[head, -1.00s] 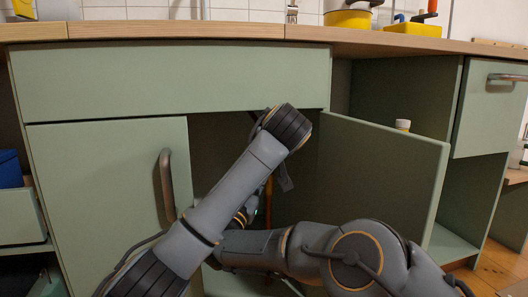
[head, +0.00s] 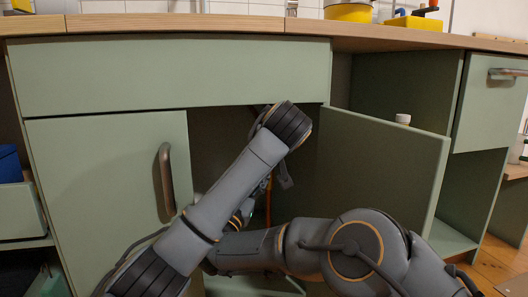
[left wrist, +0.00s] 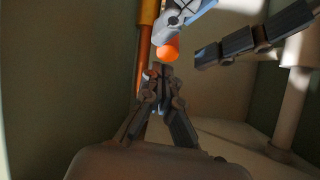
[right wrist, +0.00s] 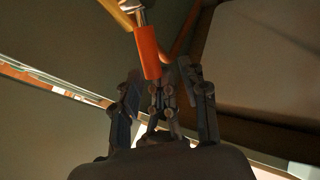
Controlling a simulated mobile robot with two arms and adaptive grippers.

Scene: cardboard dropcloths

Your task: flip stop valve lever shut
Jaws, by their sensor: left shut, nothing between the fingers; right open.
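The stop valve lever shows as an orange grip in the right wrist view (right wrist: 148,52), on a metal stem. The lever's rounded orange end shows in the left wrist view (left wrist: 168,51). My left gripper (left wrist: 161,74) is shut and empty, with its tips just below the orange end; whether they touch it I cannot tell. My right gripper (right wrist: 160,74) is open, its fingers on either side below the orange grip. Its dark fingers also show at upper right in the left wrist view. In the head view my arms hide the valve and most of both grippers.
An orange-brown pipe (left wrist: 147,55) runs beside the lever. The green cabinet door (head: 380,175) stands open on the right. The closed door (head: 105,200) and drawer front (head: 170,75) bound the opening. The countertop (head: 180,24) overhangs it.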

